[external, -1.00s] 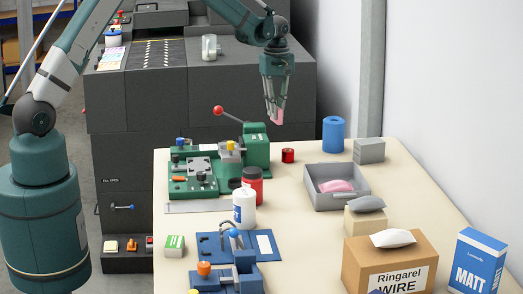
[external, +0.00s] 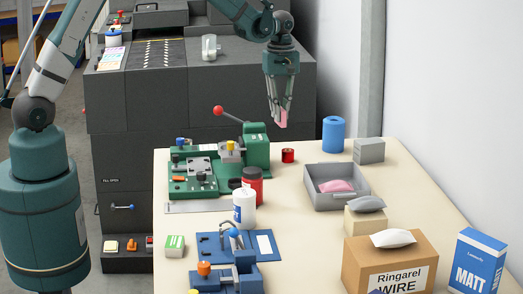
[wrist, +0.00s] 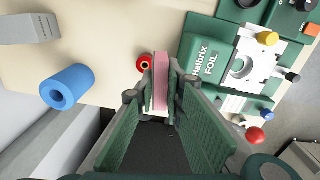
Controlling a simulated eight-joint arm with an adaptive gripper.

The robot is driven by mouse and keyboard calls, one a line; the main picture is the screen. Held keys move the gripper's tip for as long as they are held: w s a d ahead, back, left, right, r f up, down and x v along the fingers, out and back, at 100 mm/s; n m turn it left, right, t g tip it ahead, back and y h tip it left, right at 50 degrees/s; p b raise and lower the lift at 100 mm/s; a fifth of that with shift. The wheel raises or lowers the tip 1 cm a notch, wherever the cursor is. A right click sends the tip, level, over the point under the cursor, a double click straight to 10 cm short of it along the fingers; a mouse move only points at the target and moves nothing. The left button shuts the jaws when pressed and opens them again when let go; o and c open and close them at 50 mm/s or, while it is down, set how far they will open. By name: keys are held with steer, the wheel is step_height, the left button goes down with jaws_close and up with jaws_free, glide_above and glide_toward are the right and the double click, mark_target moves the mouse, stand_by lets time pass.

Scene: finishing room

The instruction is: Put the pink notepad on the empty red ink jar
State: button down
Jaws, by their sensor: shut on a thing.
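My gripper (external: 280,117) is shut on the pink notepad (external: 284,120), which hangs upright between the fingertips above the far end of the bench. In the wrist view the notepad (wrist: 160,82) shows edge-on between the two fingers of the gripper (wrist: 161,74). A small red cylinder (external: 288,155) stands on the bench below the notepad, apart from it. In the wrist view this red cylinder (wrist: 144,63) has a hole in its top and lies just left of the notepad. A taller red jar (external: 253,184) stands nearer the camera; I cannot tell which is the ink jar.
A green machine (external: 256,148) with a red-knobbed lever stands left of the small red cylinder. A blue roll (external: 333,134) and a grey block (external: 369,151) stand to its right. A grey tray (external: 322,203) holds another pink thing. A white bottle (external: 245,209) stands nearer.

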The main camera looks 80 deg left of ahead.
steer(key=s+d+r+m+p, duration=0.1)
steer(key=s+d+r, duration=0.1)
steer(key=d, duration=0.5)
steer(key=s+d+r+p, duration=0.1)
steer(key=s+d+r, duration=0.1)
steer(key=d, duration=0.5)
step_height(320, 180, up, 3)
steer(key=m+p, duration=0.1)
glide_above(252, 170)
steer(key=shift+a+f, duration=0.1)
steer(key=shift+f, duration=0.05)
steer(key=shift+f, duration=2.9)
steer(key=shift+f+p, duration=0.3)
steer(key=shift+f, duration=1.8)
steer(key=shift+f, duration=0.2)
